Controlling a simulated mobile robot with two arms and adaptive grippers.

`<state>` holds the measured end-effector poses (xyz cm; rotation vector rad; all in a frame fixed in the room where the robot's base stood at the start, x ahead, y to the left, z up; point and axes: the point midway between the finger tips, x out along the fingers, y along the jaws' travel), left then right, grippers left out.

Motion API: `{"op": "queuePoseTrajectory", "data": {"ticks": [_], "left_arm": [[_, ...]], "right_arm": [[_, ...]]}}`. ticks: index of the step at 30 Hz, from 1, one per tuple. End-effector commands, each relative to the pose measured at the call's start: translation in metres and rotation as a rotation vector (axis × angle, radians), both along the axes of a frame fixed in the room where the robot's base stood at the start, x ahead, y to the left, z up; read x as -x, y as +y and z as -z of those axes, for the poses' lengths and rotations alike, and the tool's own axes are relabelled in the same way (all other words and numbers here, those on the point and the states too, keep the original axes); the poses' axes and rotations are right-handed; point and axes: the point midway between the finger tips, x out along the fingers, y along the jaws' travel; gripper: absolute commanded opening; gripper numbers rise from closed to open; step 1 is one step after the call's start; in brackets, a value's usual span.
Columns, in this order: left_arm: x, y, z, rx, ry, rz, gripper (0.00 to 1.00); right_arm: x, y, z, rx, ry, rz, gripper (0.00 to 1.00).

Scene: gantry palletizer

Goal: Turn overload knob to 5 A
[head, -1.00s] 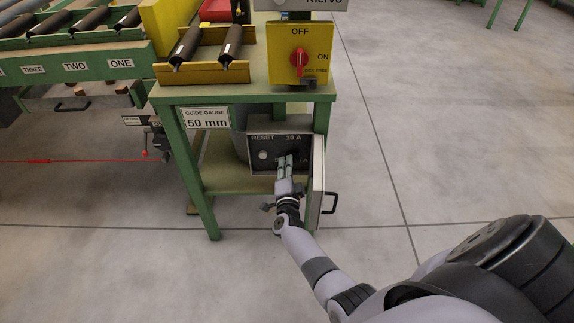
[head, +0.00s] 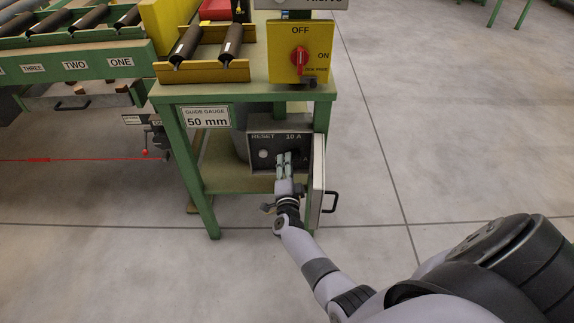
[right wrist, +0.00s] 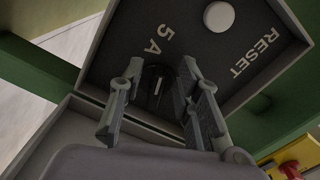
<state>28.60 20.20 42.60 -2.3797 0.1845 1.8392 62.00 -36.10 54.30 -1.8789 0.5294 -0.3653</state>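The dark overload knob (right wrist: 153,93) shows in the right wrist view on the dark panel of a grey box, with a white mark nearly upright in the picture. The white 5 A label (right wrist: 157,39) is above it there, roughly in line with the mark. My right gripper (right wrist: 161,68) has its fingers apart, one each side of the knob, with narrow gaps seeming to show. In the head view the right gripper (head: 283,158) is at the panel (head: 252,163) and hides the knob. My left gripper is out of view.
A white reset button (head: 263,154) sits left of my fingers. The box door (head: 317,181) hangs open just right of my wrist. The yellow switch plate (head: 299,48) with a red handle is above. A green table leg (head: 198,180) stands left; floor at right is clear.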

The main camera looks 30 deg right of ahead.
Motion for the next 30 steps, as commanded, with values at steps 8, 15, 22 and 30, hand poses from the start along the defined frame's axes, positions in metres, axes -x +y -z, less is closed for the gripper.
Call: {"op": "queuePoseTrajectory", "data": {"ticks": [8,15,22,30], "left_arm": [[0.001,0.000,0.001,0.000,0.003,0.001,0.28],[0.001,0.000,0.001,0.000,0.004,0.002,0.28],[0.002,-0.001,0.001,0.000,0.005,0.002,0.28],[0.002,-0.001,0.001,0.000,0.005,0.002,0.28]], "right_arm": [[0.040,0.024,0.002,-0.004,0.002,0.000,0.31],[0.059,0.037,0.001,-0.001,0.002,0.000,0.31],[0.061,0.037,0.001,0.000,0.002,-0.001,0.31],[0.061,0.037,0.001,0.000,0.002,0.000,0.31]]}}
